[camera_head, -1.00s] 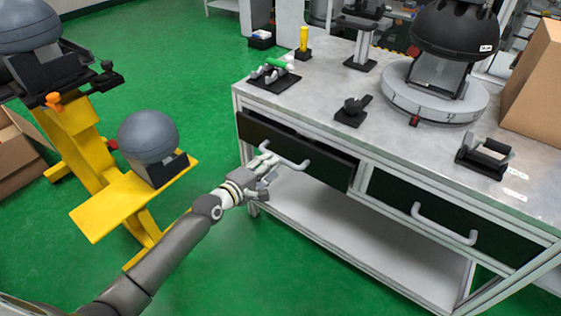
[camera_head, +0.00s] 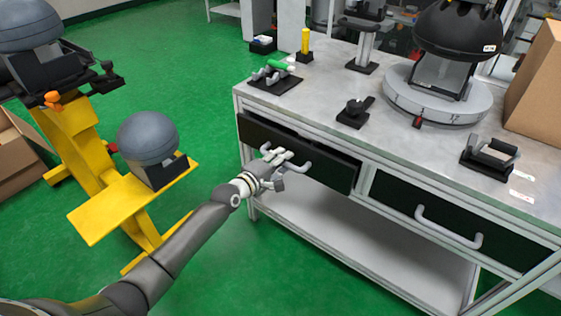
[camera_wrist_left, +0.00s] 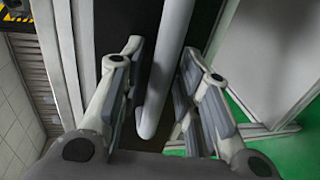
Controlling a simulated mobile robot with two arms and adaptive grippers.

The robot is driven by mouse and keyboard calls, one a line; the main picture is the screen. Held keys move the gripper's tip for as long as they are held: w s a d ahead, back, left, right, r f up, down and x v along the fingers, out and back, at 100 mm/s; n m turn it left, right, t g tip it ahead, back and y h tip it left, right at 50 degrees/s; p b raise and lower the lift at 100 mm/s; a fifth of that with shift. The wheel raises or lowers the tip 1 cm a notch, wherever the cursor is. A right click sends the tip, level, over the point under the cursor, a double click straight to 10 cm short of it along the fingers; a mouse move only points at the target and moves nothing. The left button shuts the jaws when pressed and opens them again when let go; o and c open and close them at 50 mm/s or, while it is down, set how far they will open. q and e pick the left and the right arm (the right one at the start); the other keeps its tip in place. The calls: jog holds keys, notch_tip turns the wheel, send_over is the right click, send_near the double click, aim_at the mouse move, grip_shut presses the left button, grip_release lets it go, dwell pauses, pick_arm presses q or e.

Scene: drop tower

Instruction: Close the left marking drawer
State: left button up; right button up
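The left marking drawer (camera_head: 328,168) is a black-fronted drawer under the left half of the workbench top. Its front stands out a little from the bench frame, so it is partly open. Its pale bar handle (camera_head: 304,168) is partly hidden by my left gripper (camera_head: 280,164). In the left wrist view the handle (camera_wrist_left: 165,65) runs between the two fingers of the gripper (camera_wrist_left: 160,62). The fingers are apart, with gaps visible on both sides of the bar. My right gripper is not in view.
A second black drawer (camera_head: 440,218) with its own handle is at the right of the workbench (camera_head: 330,100). A yellow stand (camera_head: 105,215) with a grey dome (camera_head: 148,138) stands left of my arm. Green floor is free between stand and bench.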

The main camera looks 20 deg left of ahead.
pick_arm(q)
grip_shut()
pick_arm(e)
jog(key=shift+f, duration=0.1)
pick_arm(q)
jog(key=shift+w+d+b, duration=0.15)
jog(key=shift+w+b, duration=0.25)
jog(key=shift+w, duration=0.05)
jog(key=w, duration=0.1)
jog(key=w+d+b, duration=0.1)
jog(key=w, duration=0.1)
jog(key=shift+r, duration=0.15)
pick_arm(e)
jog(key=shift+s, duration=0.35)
